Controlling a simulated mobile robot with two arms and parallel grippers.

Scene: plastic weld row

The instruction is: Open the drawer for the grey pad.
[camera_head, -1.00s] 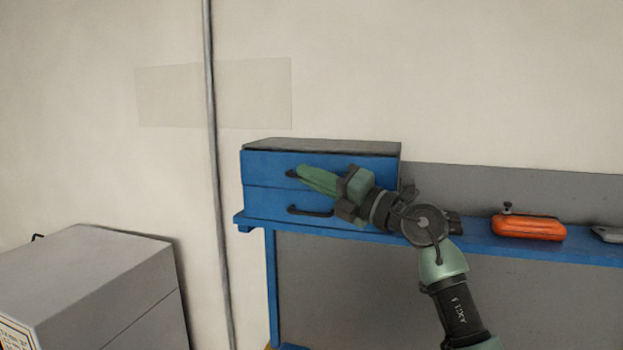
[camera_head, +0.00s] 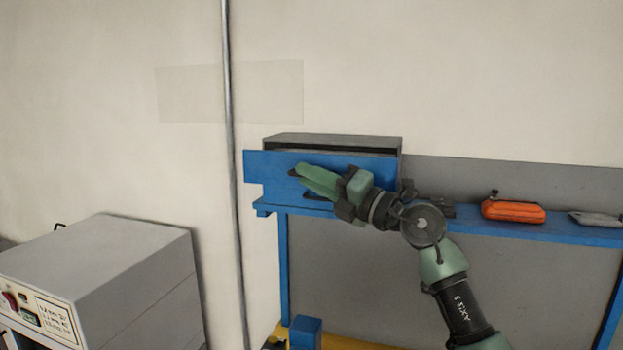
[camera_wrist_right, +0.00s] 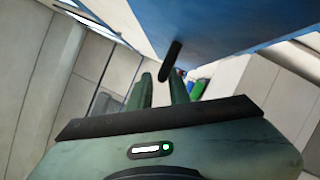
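The blue drawer unit with a grey top (camera_head: 335,138) stands on the blue bench. Its upper drawer (camera_head: 262,165) is pulled part way out, with a dark gap behind its front. My right gripper (camera_head: 303,173) is at the upper drawer's dark handle (camera_head: 292,172). In the right wrist view the handle (camera_wrist_right: 170,62) lies between the fingertips (camera_wrist_right: 162,78), below the blue drawer front (camera_wrist_right: 215,25). The lower drawer is mostly hidden. No grey pad is seen inside the drawer; its inside is hidden. My left gripper is not in view.
An orange case (camera_head: 513,211) and a flat grey item (camera_head: 597,218) lie on the blue bench (camera_head: 560,234) to the right. A grey machine cabinet (camera_head: 110,255) stands at the lower left. A vertical pipe (camera_head: 232,200) runs up the wall.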

